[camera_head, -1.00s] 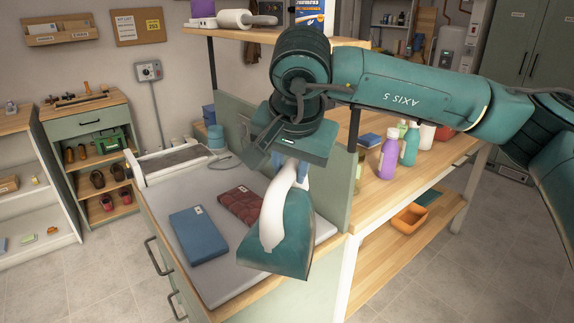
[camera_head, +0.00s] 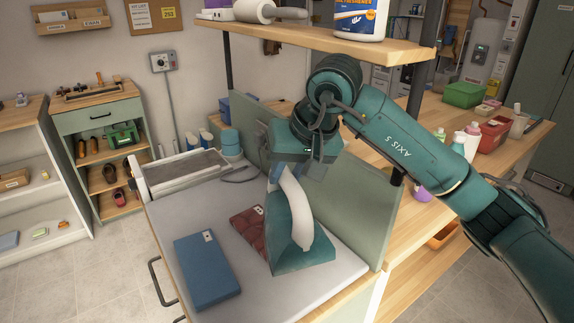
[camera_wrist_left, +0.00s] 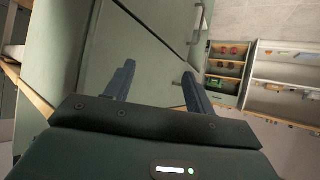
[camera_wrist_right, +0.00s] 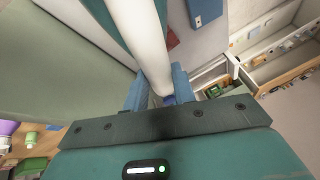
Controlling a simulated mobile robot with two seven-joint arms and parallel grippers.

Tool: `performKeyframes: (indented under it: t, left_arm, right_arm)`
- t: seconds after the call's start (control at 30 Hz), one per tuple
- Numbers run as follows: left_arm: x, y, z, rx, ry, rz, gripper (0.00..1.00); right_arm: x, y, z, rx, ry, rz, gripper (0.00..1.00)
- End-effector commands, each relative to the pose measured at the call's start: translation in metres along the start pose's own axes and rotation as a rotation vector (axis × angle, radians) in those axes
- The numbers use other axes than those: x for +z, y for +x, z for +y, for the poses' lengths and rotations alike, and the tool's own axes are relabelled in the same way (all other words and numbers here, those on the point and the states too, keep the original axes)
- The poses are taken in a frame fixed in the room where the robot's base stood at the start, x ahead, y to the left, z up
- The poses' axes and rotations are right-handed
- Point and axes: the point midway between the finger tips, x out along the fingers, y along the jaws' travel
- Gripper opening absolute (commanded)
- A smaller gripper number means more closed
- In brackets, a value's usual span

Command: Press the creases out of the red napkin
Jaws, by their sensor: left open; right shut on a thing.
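The red napkin (camera_head: 246,228) lies folded on the grey board (camera_head: 185,222), with a small white tag, and looks creased. My right gripper (camera_head: 284,172) is shut on the white handle of the teal iron (camera_head: 303,258). The iron hides the napkin's right part; I cannot tell whether its sole touches the cloth. In the right wrist view the white handle (camera_wrist_right: 145,45) runs between the fingers and a sliver of red shows beside it. My left gripper (camera_wrist_left: 157,78) is open and empty in the left wrist view, in front of a green panel.
A folded blue cloth (camera_head: 207,270) lies left of the red napkin. A grey-topped tray (camera_head: 182,172) and a teal round container (camera_head: 230,145) stand at the back. A green panel (camera_head: 345,205) edges the board on the right, below a wooden shelf (camera_head: 330,38).

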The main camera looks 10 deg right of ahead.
Motion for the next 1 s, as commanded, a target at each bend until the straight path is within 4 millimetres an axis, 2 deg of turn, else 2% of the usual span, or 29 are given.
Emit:
performKeyframes:
  t: [0.27, 0.47, 0.8, 1.0]
  left_arm:
    - [0.006, 0.001, 0.003, 0.004, -0.005, -0.01, 0.55]
    - [0.015, 0.002, 0.009, 0.017, -0.009, -0.013, 0.55]
    - [0.01, 0.007, 0.01, 0.033, 0.014, 0.031, 0.55]
    - [0.006, 0.007, 0.013, 0.039, 0.014, 0.045, 0.55]
  right_arm:
    - [-0.001, 0.004, 0.003, -0.016, -0.021, 0.005, 0.0]
    - [0.005, 0.017, 0.006, -0.016, -0.021, 0.004, 0.0]
    - [0.017, 0.047, 0.013, -0.017, -0.022, 0.005, 0.0]
    - [0.02, 0.052, 0.014, -0.017, -0.022, 0.006, 0.0]
